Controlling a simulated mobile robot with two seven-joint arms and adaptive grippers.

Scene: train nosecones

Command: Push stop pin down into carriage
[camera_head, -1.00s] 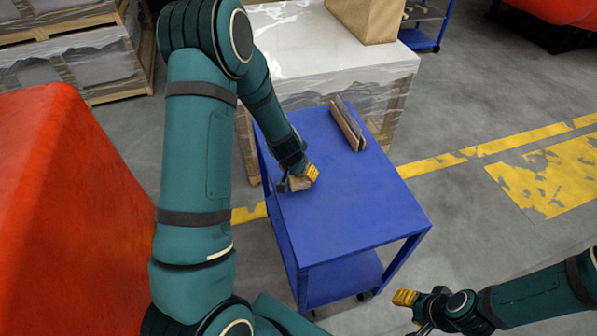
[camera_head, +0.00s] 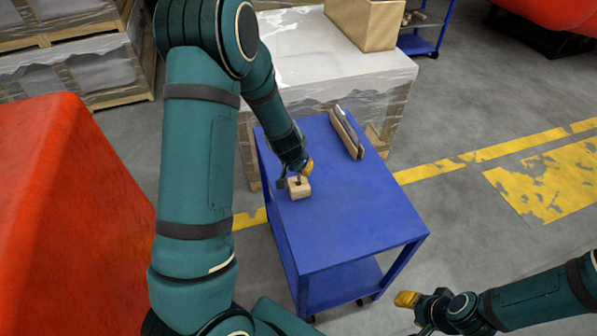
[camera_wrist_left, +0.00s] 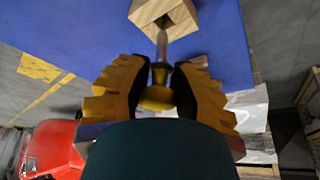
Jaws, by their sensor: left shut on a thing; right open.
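A small wooden block (camera_head: 299,190), which looks like the carriage, sits on the blue cart top near its left edge. It also shows at the top of the left wrist view (camera_wrist_left: 166,12), with a dark square recess. My left gripper (camera_head: 306,168) is at the block's far side, seen small. In the left wrist view my left gripper (camera_wrist_left: 158,88) is shut on a pin-like thing (camera_wrist_left: 162,48) with a yellow knob and grey shaft, apparently the stop pin. Its shaft reaches the block; how deep it sits cannot be told. My right gripper (camera_head: 408,300) is open and empty, off the cart.
A long wooden piece with a grey plate (camera_head: 348,132) lies at the cart's back right. The blue cart top (camera_head: 350,210) is otherwise clear. A wrapped pallet (camera_head: 330,62) with a cardboard box (camera_head: 368,22) stands behind. A red body (camera_head: 70,190) is at left.

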